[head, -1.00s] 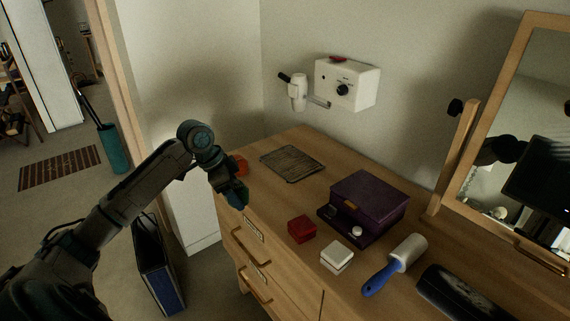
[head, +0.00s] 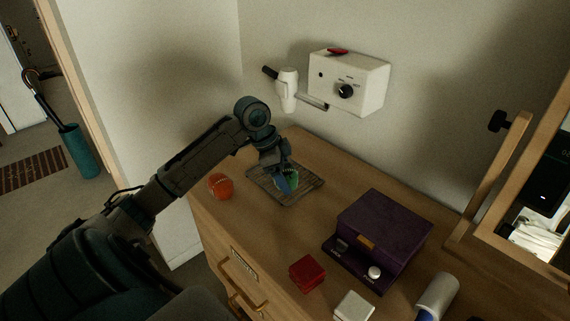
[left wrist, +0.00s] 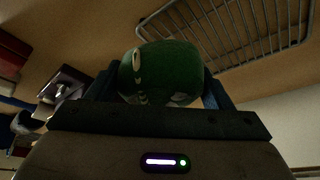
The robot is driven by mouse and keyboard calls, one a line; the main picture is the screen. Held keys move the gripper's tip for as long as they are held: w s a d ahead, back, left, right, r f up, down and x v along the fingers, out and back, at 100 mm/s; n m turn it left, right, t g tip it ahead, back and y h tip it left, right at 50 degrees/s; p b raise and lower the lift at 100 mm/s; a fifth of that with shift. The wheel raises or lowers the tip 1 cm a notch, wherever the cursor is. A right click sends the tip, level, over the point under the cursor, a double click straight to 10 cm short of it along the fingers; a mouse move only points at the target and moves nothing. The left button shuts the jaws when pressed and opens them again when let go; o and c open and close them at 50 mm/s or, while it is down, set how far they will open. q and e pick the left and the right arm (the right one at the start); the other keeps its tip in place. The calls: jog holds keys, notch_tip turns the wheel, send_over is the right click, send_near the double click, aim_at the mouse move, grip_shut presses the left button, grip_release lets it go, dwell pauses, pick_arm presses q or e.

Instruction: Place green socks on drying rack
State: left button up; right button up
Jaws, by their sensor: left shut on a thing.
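My left gripper (head: 286,183) is shut on the green socks (left wrist: 165,72), a rounded green bundle. The socks fill the space between the fingers in the left wrist view. In the head view only a small green part of the socks (head: 292,178) shows beside the fingers. The drying rack (head: 304,196) is a flat wire grid at the back left of the dresser top. The gripper and socks appear over the rack in the head view. In the left wrist view the rack (left wrist: 262,30) shows beyond the socks to the upper right. My right gripper is not seen.
An orange-red ball-like bundle (head: 220,186) lies left of the rack near the dresser edge. A purple box (head: 388,228), a red box (head: 307,273) and a white box (head: 353,309) stand to the right. A hair dryer (head: 288,90) hangs on the wall behind.

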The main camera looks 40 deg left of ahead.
pick_arm(q)
jog(key=w+a, duration=0.2)
jog(key=w+a+p, duration=0.1)
jog(key=w+a, duration=0.1)
jog(key=w+a+f, duration=0.1)
jog(key=w+a, duration=0.1)
jog(key=shift+f+p, duration=0.7)
jog(key=shift+f, duration=1.05)
jog(key=o, duration=1.1)
jog(key=shift+f, duration=0.15)
jog(key=shift+c, duration=0.2)
